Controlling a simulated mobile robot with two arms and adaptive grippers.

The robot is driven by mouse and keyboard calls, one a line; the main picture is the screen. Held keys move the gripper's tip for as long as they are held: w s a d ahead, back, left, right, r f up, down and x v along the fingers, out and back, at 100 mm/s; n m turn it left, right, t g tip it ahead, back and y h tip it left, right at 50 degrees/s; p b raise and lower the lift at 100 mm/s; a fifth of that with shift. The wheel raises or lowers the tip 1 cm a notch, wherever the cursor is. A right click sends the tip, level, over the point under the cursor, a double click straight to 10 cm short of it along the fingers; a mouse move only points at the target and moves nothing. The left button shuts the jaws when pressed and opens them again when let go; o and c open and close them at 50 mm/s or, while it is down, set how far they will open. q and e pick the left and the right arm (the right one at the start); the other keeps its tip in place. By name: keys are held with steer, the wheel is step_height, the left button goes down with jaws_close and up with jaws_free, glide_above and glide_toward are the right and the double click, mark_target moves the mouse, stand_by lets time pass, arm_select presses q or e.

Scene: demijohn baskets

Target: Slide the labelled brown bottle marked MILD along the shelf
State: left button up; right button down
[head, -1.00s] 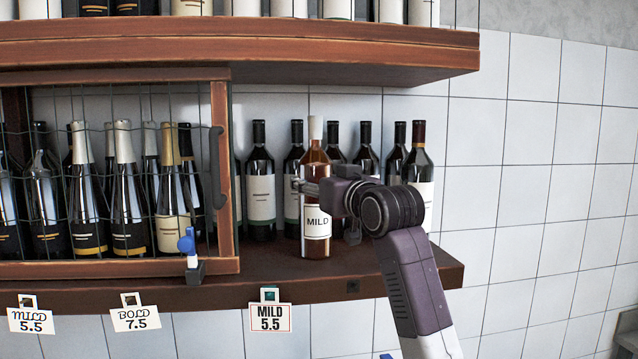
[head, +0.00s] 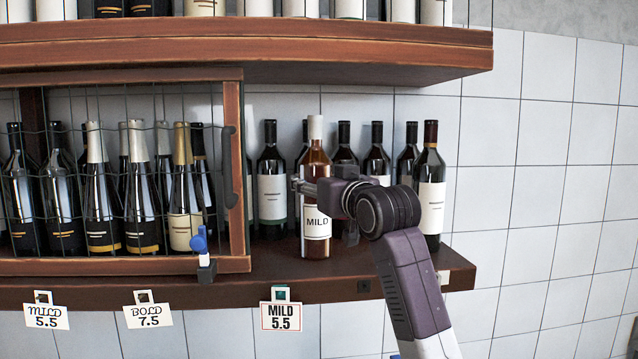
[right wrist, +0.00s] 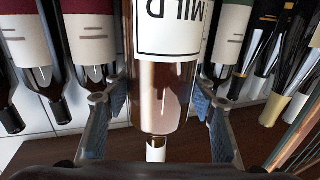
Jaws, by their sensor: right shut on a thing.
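The brown bottle marked MILD (head: 316,238) stands upright on the wooden shelf (head: 330,282), in front of a row of dark bottles. It has a pale top and a white label. My right gripper (head: 314,190) is shut on its body from the right, just above the label. In the right wrist view the bottle (right wrist: 165,85) appears upside down between the two blue-padded fingers (right wrist: 158,110). The MILD 5.5 tag (head: 281,315) hangs from the shelf edge, left of the bottle's base. My left gripper is not in view.
A wire-mesh door in a wooden frame (head: 236,165) covers bottles at the left. A blue-topped clip (head: 202,245) stands by its lower corner. Dark bottles (head: 431,190) line the shelf behind and right of my gripper. An upper shelf (head: 250,50) runs overhead.

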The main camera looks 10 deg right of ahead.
steer(key=shift+a+r, duration=0.2)
steer(key=shift+a, duration=2.4)
stand_by(0.3)
steer(key=shift+a, duration=1.45)
steer(key=c, duration=0.8)
jaws_free()
steer(key=shift+s, duration=0.1)
steer(key=shift+f, duration=0.1)
